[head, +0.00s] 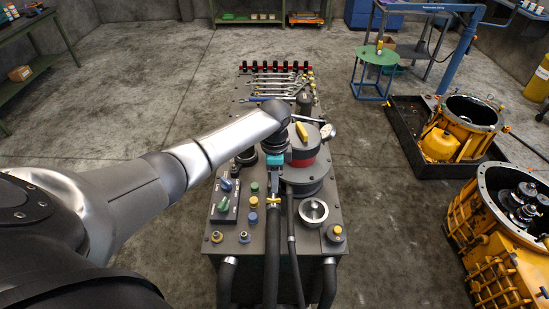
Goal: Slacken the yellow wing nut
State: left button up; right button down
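A yellow bar-shaped piece (301,132), which looks like the yellow wing nut, sits on top of a grey round housing (300,150) with a red band. My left arm reaches in from the left, and its wrist bends down just left of the housing. My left gripper (273,149) points down there, beside the yellow piece and apparently apart from it. Its fingers are too small and dark to tell open from shut. My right gripper is not in view.
A teal fitting (275,161) with a yellow handle and black hose stands close below the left gripper. Wrenches (275,87) lie behind. Yellow casings (500,235) stand at the right.

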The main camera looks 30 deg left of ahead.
pick_arm(q)
notch_tip(320, 180, up, 8)
jog(key=shift+f, duration=0.2)
dwell(0.4)
